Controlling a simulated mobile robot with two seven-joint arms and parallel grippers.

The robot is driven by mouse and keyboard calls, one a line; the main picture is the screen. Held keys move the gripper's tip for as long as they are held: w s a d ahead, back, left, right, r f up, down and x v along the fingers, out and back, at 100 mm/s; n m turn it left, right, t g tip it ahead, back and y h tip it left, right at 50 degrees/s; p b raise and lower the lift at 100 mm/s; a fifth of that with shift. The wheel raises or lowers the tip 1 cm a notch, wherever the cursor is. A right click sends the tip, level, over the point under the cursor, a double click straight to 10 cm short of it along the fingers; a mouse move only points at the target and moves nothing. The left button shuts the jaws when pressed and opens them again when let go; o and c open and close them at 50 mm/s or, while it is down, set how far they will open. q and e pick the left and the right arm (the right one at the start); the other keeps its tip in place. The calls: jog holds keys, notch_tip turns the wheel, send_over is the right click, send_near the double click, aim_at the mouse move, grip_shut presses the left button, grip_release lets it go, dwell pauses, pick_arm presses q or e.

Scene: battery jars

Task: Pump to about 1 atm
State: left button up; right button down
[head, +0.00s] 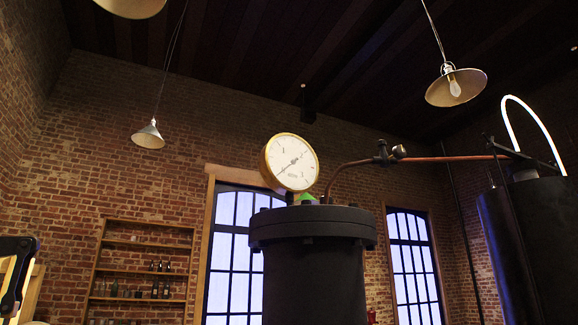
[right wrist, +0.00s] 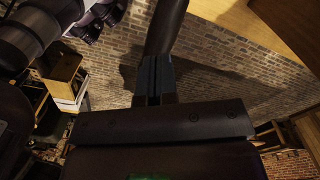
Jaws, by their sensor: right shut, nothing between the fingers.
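A round brass-rimmed gauge (head: 291,162) with a white dial stands above the lid of a black jar (head: 314,275) in the head view. Its dark needle lies slanted from lower left to upper right; the dial numbers are too small to read. A copper pipe (head: 450,158) with a small dark valve (head: 383,153) runs from the lid to the right. My right gripper (right wrist: 154,62) is shut and empty in the right wrist view; a dark rod (right wrist: 166,28) shows beyond its fingertips. No pump handle can be made out for certain.
A second dark cylinder (head: 535,250) stands at the right, with a glowing white arc (head: 537,125) above it. Wooden shelves (head: 144,240) with bottles line the back brick wall beside tall windows. Lamps hang overhead. In the right wrist view, furniture (right wrist: 65,80) stands at the left.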

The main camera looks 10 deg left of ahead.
pick_arm(q)
notch_tip(320, 180, down, 8)
jog(key=b, duration=0.8)
pick_arm(e)
notch_tip(320, 180, down, 14)
jog(key=f, duration=0.1)
notch_tip(320, 180, up, 11)
jog(key=p, duration=0.5)
jog(key=shift+f, duration=0.2)
notch_tip(320, 180, up, 4)
jog(key=shift+p, duration=1.1)
jog(key=shift+r, duration=0.3)
pick_arm(q)
notch_tip(320, 180, up, 7)
jog(key=shift+r, duration=0.2)
